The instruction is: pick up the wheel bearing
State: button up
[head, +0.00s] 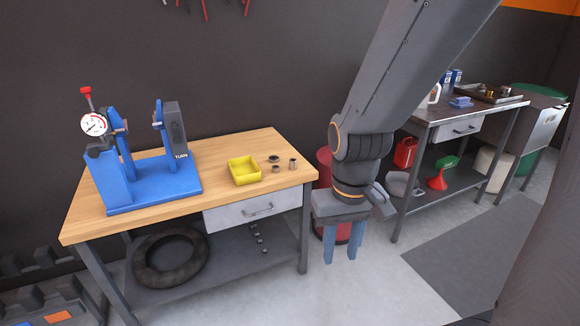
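Several small metal parts sit on the wooden workbench (225,203), right of a yellow tray (244,170). One is a dark, flat ring-like part (273,158). In front of it is a small grey round part (276,169), and to the right a small upright cylinder (293,164). They are too small to tell for certain which is the wheel bearing. My gripper (342,256) hangs to the right of the bench, fingers pointing down. Its two blue fingers are apart with nothing seen between them.
A blue wheel stand with dial gauge (150,184) fills the bench's left side. A tyre (170,256) and small parts lie on the lower shelf. A red cylinder (325,168) stands behind my gripper. A second, metal-topped bench (465,112) is at right. Open floor (375,295) lies in front.

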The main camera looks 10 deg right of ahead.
aim_at(273, 158)
jog(key=z, duration=0.3)
jog(key=i, duration=1.85)
jog(key=u, duration=0.75)
